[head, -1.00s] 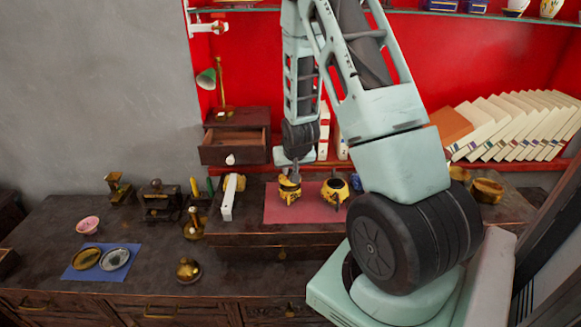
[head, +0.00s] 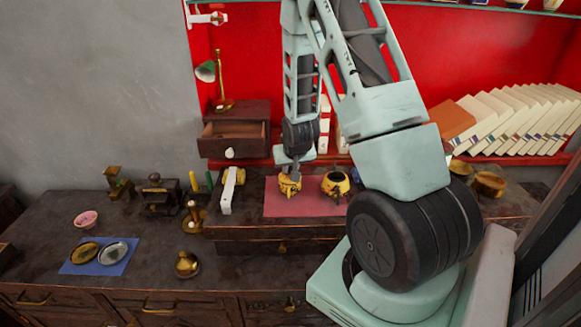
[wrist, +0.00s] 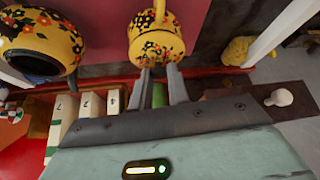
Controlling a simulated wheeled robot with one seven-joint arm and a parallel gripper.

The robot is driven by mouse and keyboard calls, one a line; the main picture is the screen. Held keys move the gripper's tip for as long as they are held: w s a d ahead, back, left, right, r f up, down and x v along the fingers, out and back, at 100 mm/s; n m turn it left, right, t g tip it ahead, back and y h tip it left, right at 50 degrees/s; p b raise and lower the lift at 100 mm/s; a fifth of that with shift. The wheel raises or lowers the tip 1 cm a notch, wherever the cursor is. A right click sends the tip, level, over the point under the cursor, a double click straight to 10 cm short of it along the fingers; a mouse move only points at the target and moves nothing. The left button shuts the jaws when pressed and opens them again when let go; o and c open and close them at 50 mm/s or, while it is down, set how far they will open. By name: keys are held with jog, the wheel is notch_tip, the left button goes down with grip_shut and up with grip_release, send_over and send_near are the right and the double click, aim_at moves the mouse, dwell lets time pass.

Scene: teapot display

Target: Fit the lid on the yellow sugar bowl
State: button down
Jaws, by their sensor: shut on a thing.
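My gripper (head: 291,172) points down over the left part of a red mat (head: 305,208). In the wrist view its two fingers (wrist: 160,72) are shut at the near edge of a yellow lid (wrist: 157,50) with dark and red flowers. A matching yellow body, which I take for the sugar bowl (wrist: 172,22), shows just beyond the lid. In the head view the two look like one small yellow piece (head: 290,188). I cannot tell whether the lid is fully seated. The knob is hidden between the fingertips.
A wider yellow flowered pot (head: 335,184) with a dark open top stands close on the right; it also shows in the wrist view (wrist: 62,28). An open drawer box (head: 234,140) and leaning books (head: 515,125) stand behind. A brass piece (head: 187,264) is front left.

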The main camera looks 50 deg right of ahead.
jog(key=shift+f, duration=0.2)
jog(key=c, duration=1.3)
grip_release()
jog(key=shift+r, duration=0.1)
jog(key=shift+o, duration=0.2)
jog(key=p+v, duration=0.1)
jog(key=v, duration=1.6)
jog(key=shift+r, duration=0.2)
jog(key=shift+a, duration=0.1)
